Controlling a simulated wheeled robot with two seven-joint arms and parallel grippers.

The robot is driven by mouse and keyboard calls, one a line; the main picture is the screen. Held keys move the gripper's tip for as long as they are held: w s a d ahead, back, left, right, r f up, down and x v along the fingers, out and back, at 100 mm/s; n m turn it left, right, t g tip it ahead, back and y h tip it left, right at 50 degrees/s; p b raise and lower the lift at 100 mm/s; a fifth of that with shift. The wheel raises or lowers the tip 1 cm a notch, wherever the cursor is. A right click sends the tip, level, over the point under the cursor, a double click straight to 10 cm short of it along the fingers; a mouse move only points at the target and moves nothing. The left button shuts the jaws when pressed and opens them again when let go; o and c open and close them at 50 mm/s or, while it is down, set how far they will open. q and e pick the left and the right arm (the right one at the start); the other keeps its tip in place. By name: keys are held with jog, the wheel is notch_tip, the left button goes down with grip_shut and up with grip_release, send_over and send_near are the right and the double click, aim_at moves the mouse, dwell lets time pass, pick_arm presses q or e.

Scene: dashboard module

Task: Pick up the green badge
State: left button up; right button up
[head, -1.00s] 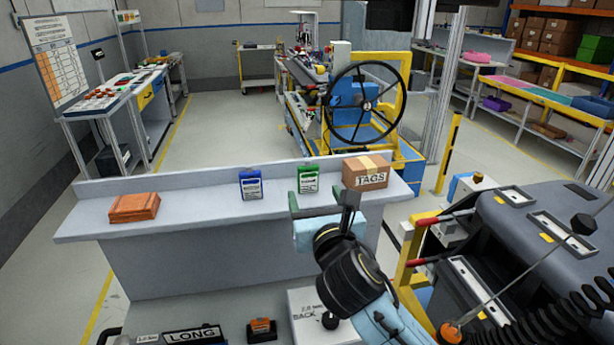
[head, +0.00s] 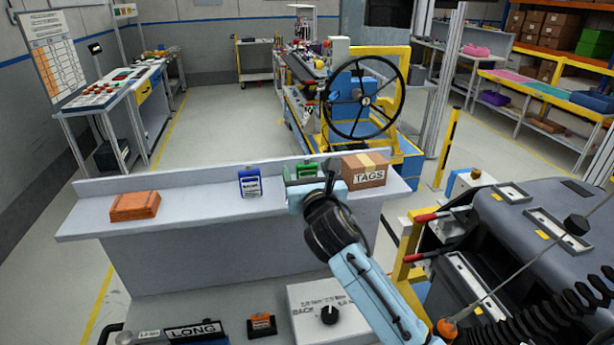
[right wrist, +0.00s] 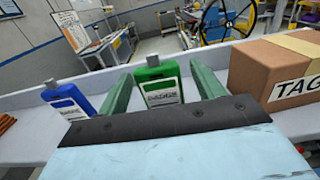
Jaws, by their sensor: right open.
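The green badge (head: 306,169) stands upright on the grey shelf, and my right gripper partly hides it in the head view. In the right wrist view the green badge (right wrist: 160,84), with its white label, shows between the two green fingers. My right gripper (head: 308,174) is open around the badge, with one finger to each side; the wrist view also shows this gripper (right wrist: 162,80). My left gripper is in neither view.
A blue badge (head: 249,182) stands left of the green one. A cardboard TAGS box (head: 366,171) sits close on the right. An orange block (head: 135,206) lies at the left of the grey shelf (head: 200,208). The shelf is clear between the orange block and blue badge.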

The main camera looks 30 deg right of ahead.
jog(key=c, duration=1.1)
